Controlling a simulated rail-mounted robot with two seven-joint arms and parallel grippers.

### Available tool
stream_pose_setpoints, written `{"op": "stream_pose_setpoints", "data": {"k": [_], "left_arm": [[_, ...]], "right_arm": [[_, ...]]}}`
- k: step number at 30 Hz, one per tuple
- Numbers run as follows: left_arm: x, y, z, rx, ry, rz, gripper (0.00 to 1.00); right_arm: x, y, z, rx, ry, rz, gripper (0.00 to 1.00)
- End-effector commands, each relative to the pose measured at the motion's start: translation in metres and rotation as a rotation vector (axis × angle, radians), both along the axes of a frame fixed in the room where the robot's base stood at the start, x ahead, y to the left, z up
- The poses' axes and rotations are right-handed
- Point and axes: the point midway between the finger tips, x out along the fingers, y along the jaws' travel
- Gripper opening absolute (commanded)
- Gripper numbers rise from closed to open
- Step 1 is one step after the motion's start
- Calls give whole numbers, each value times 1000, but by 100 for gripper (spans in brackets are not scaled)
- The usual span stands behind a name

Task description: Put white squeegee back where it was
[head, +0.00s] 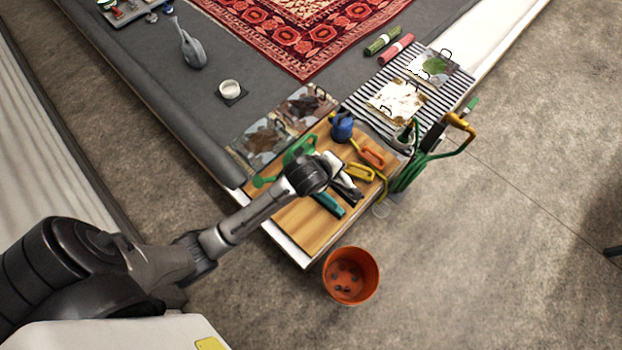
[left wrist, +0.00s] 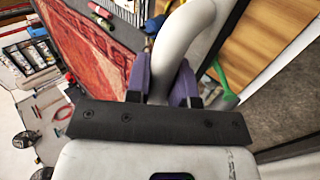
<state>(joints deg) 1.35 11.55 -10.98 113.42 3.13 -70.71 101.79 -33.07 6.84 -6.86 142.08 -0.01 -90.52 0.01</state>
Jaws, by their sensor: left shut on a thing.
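The white squeegee (left wrist: 190,42) shows in the left wrist view as a thick, curved white piece between the purple fingers of my left gripper (left wrist: 161,78). In the head view my left gripper (head: 346,184) is over the wooden board (head: 306,226), among the tools there. The squeegee cannot be told apart clearly from the hand in that view. I cannot tell whether it touches the board. My right gripper is not in view.
Crowding the board are a blue can (head: 342,127), a green watering can (head: 299,149), an orange-handled tool (head: 372,157) and a teal tool (head: 329,204). A green hose (head: 408,172) and an orange bucket (head: 351,275) stand beyond its edge. The board's lower left part is bare.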

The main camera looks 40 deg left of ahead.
Motion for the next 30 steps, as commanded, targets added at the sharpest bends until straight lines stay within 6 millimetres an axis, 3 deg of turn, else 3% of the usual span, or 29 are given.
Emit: {"op": "stream_pose_setpoints", "data": {"k": [1,15,21,24,30], "left_arm": [[-1,3,-42,3,9,-1,0],[-10,36,-255,-3,69,13,0],[-16,51,-322,-6,89,24,0],[-18,57,-346,-7,96,29,0],[-22,64,-372,-9,105,35,0]], "right_arm": [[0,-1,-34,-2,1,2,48],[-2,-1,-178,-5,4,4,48],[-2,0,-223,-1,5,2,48],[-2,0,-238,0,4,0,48],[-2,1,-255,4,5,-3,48]]}}
